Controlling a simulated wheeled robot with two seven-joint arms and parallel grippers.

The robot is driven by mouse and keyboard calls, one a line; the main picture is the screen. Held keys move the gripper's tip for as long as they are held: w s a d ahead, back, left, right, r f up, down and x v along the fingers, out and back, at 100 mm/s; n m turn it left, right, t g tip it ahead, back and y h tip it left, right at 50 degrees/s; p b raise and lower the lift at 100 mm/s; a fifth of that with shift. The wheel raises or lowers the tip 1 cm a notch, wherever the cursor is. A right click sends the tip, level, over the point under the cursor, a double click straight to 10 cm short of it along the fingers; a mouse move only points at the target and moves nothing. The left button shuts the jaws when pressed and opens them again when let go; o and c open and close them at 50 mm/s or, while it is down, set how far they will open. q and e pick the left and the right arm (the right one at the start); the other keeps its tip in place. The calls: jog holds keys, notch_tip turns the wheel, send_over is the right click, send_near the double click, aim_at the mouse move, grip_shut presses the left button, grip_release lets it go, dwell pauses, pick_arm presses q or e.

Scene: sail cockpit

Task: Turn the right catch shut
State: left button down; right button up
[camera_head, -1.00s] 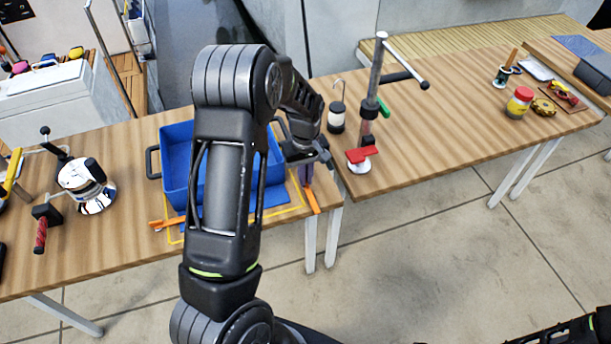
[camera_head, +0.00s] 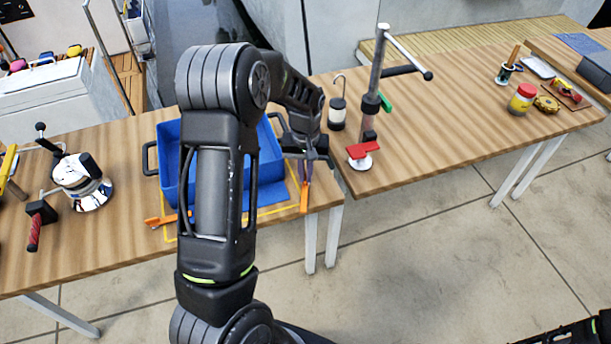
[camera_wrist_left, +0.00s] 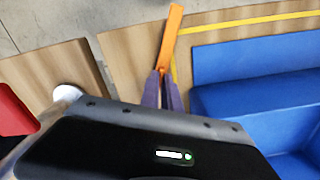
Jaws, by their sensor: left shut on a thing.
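The right catch (camera_head: 304,202) is an orange bar at the right front corner of the blue tray (camera_head: 180,185). It points toward the table's front edge. My left gripper (camera_head: 306,180) is shut on one end of it. In the left wrist view the purple fingertips (camera_wrist_left: 164,86) close on the near end of the orange catch (camera_wrist_left: 172,38), which sticks out beyond them, close to the yellow line. A second orange catch (camera_head: 166,219) lies at the tray's left front corner. My left arm hides the middle of the tray.
A metal winch (camera_head: 90,185) stands left of the tray. The table's front edge is close to the catch.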

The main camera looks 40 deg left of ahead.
pick_arm(q)
jog(key=m+b, duration=0.2)
jog(key=m, duration=0.4)
jog(key=shift+b, duration=0.3)
jog(key=m+b, duration=0.1)
jog(key=m, duration=0.3)
jog(key=shift+m, duration=1.6)
jog(key=c, duration=1.6)
grip_release()
jog(key=shift+r+b, duration=0.15)
jog(key=shift+b, duration=0.15)
notch_tip(320, 180, up, 8)
jog(key=shift+f+b, duration=0.2)
jog(key=shift+b, duration=0.15)
